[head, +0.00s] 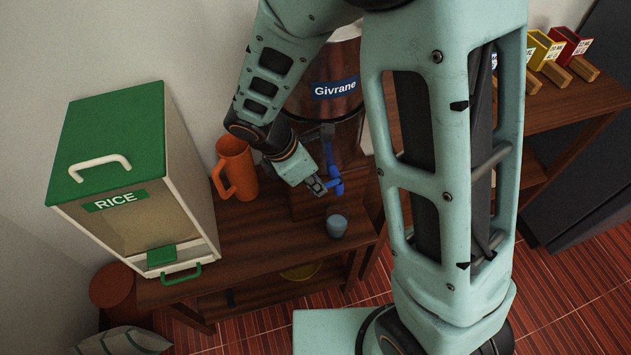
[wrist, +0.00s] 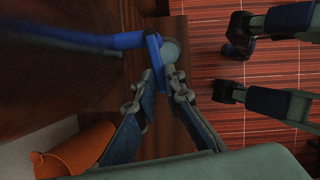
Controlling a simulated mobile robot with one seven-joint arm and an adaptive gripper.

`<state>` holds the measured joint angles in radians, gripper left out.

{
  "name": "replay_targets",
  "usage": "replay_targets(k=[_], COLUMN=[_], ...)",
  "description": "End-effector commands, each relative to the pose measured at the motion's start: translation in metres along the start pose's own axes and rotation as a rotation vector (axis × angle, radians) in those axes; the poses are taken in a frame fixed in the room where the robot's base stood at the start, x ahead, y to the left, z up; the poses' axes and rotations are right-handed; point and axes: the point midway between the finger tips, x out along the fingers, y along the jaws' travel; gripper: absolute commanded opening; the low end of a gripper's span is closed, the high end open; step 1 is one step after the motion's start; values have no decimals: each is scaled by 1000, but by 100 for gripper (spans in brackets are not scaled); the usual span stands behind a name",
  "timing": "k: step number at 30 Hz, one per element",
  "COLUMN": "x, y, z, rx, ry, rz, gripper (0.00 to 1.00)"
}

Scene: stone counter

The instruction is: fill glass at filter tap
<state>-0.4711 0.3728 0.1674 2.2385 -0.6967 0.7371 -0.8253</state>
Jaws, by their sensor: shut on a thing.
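A small grey-blue glass (head: 337,226) stands upright on the shelf just below and in front of the tap. In the wrist view the glass (wrist: 171,52) shows behind the fingertips; its contents cannot be made out.
An orange jug (head: 235,165) stands left of my gripper. A green-topped rice dispenser (head: 125,150) is further left. Coloured boxes (head: 545,48) with wooden scoops stand on the right-hand shelf. Bare shelf (head: 260,240) lies left of the glass.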

Motion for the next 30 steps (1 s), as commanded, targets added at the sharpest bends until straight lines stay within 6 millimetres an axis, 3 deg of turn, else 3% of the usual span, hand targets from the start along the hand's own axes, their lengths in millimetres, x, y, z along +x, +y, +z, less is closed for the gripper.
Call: replay_targets(k=[5, 13, 22, 23, 24, 27, 30], x=[0, 0, 0, 0, 0, 0, 0], y=[-1, -6, -6, -6, -6, -6, -6], z=[0, 1, 1, 1, 1, 1, 1], rx=[-14, -182, -194, -194, -194, -193, -193], ry=[0, -1, -2, -2, -2, -2, -1], rz=[6, 77, 82, 82, 82, 81, 81], gripper=[0, 0, 0, 13, 17, 28, 28])
